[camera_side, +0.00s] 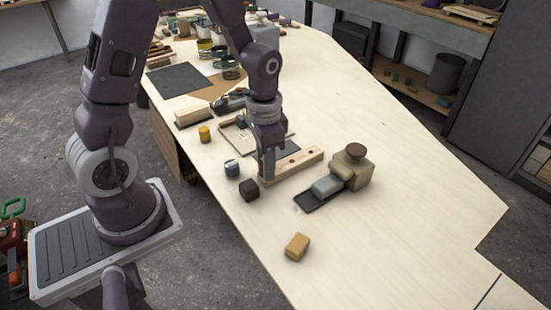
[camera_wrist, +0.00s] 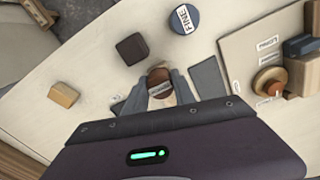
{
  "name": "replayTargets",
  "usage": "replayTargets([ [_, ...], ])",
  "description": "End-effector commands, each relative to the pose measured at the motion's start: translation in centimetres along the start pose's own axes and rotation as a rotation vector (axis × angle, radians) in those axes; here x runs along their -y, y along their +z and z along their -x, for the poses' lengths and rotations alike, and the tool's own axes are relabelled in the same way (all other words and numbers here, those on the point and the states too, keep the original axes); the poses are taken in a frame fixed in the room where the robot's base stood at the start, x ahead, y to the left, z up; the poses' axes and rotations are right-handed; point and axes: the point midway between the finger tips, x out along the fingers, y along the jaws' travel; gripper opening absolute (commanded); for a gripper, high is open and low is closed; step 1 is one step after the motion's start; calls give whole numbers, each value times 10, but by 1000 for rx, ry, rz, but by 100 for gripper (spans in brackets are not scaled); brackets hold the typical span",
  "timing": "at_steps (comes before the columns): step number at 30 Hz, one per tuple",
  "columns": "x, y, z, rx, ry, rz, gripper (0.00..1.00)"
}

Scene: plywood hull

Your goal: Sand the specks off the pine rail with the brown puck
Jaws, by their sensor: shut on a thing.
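The pine rail (camera_side: 306,160) lies on the bench beneath my gripper, with a few dark specks along its top in the side view. My gripper (camera_side: 266,172) points down over the rail's near-left end. In the wrist view my gripper (camera_wrist: 160,92) is shut on the brown puck (camera_wrist: 158,80), a round piece with a pale label. The fingers hide the puck in the side view. I cannot tell whether the puck touches the rail. Only a pale bit of the rail shows between the fingers in the wrist view.
A dark block (camera_side: 249,189) and a blue-grey puck (camera_side: 232,168) marked FINE (camera_wrist: 185,21) stand left of the rail. A tan block with a brown disc (camera_side: 356,150) and a grey block (camera_side: 326,185) stand right. A tan block (camera_side: 297,246) lies nearer; the right bench is clear.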

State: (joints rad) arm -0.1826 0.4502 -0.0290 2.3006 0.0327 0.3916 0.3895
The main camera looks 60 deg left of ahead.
Motion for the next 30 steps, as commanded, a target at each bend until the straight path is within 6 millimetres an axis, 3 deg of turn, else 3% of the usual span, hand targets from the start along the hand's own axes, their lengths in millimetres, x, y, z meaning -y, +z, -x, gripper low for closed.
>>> replayTargets([
  [30, 24, -91, -1, -2, -1, 0, 0],
])
